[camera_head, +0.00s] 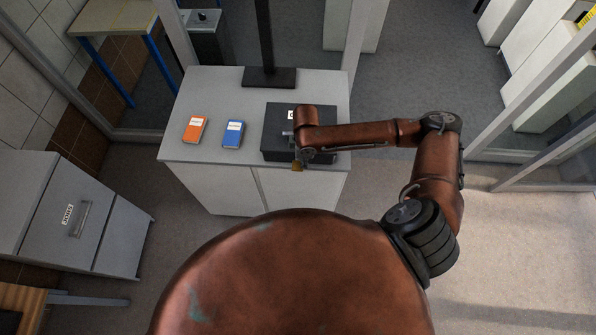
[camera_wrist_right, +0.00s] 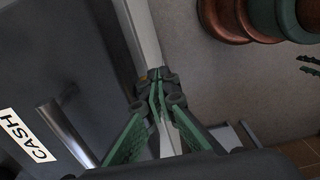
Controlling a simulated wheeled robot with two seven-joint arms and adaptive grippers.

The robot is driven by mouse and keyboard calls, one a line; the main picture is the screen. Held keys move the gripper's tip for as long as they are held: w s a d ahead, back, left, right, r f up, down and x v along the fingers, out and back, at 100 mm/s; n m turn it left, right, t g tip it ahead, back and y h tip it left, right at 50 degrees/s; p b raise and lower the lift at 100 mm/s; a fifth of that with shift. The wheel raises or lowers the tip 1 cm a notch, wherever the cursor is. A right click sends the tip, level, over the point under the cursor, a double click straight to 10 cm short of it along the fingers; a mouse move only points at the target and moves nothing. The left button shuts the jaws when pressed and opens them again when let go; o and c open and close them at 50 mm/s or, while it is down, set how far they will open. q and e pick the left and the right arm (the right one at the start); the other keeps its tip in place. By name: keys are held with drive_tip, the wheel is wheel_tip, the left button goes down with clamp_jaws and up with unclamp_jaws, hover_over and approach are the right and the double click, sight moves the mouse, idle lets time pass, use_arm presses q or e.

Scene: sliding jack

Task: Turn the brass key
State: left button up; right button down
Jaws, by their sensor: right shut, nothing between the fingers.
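A dark grey cash box (camera_head: 285,118) stands at the right of the white cabinet top. In the right wrist view its CASH label (camera_wrist_right: 25,135) and metal handle (camera_wrist_right: 65,130) show on the left. A small brass-coloured piece (camera_head: 297,167) shows beside the gripper in the head view. I cannot tell for sure whether it is the brass key.
An orange book (camera_head: 195,129) and a blue book (camera_head: 233,134) lie left of the box on the cabinet (camera_head: 210,87). A black stand (camera_head: 269,77) is behind it. A grey drawer unit (camera_head: 70,213) stands at the left. The floor at right is clear.

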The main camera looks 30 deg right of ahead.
drive_tip(key=shift+f, duration=0.35)
idle(0.3)
drive_tip(key=shift+s+f+b, duration=0.1)
drive_tip(key=shift+f+b, duration=0.2)
drive_tip(key=shift+f, duration=2.2)
drive_tip(key=shift+f, duration=0.2)
